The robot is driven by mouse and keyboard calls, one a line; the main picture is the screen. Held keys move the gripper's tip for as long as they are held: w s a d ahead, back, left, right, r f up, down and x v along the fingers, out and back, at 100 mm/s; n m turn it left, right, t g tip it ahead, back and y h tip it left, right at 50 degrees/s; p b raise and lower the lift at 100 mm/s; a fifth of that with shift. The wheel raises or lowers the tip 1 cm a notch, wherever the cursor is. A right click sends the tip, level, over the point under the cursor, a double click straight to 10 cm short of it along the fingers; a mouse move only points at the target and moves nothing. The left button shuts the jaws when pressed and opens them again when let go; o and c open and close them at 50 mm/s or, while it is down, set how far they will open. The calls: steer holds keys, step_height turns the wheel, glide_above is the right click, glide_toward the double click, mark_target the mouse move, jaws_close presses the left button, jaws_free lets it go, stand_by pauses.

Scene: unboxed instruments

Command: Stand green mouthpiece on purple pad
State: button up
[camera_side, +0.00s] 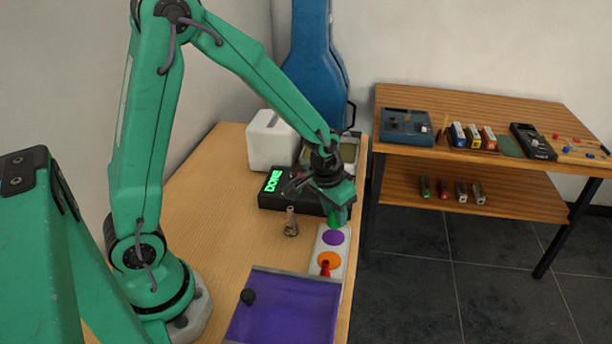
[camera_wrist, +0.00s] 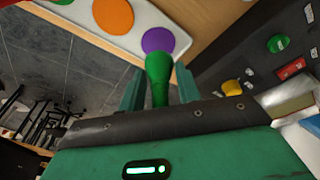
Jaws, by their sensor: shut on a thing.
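My gripper (camera_side: 335,200) points down over the purple pad, shut on the green mouthpiece (camera_side: 334,219). In the wrist view the green mouthpiece (camera_wrist: 158,75) sits between the two fingers of my gripper (camera_wrist: 158,90), its wide end toward the pad. The purple pad (camera_side: 333,238) is a round spot on a white strip (camera_side: 318,243); the pad also shows in the wrist view (camera_wrist: 157,39), partly covered by the mouthpiece. I cannot tell whether the mouthpiece touches the pad.
A red mouthpiece (camera_side: 325,268) stands at the orange pad (camera_side: 331,258), nearer the camera. A small brownish object (camera_side: 291,222) stands left of the strip. A black box reading DONE (camera_side: 270,196) lies behind.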

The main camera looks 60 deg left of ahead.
mark_target(334, 224)
steer(key=shift+f, duration=0.1)
steer(key=shift+s+x, duration=0.2)
steer(key=shift+x, duration=0.75)
steer(key=shift+s+x, duration=0.2)
steer(key=shift+x, duration=0.7)
steer(key=shift+f, duration=0.25)
steer(key=o, duration=1)
steer(key=shift+c, duration=0.2)
steer(key=shift+r, duration=0.2)
steer(key=v, duration=1.2)
steer(key=shift+r, duration=0.1)
